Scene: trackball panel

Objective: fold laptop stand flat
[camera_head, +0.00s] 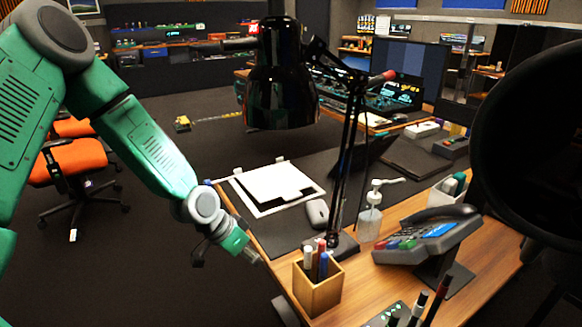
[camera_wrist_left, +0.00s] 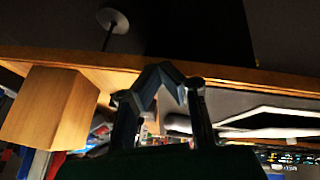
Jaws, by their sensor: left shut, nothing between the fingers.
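A white flat panel on a white frame (camera_head: 262,207), which looks like the laptop stand, lies on the dark desk mat near the desk's left edge. Its panel looks low over the frame; I cannot tell its exact angle. White bars (camera_wrist_left: 262,114), likely part of it, show at the right of the left wrist view. My left gripper (camera_head: 256,259) is at the desk's left edge, nearer than the stand and apart from it. In the left wrist view its fingertips (camera_wrist_left: 167,72) come together with nothing between them. My right gripper is not in view.
A wooden pen box (camera_head: 316,289) stands near my left gripper. A black desk lamp (camera_head: 280,80) overhangs the desk. A mouse (camera_head: 317,213), a pump bottle (camera_head: 370,222) and a desk phone (camera_head: 425,240) stand right of the stand. A large black shape (camera_head: 530,140) blocks the right.

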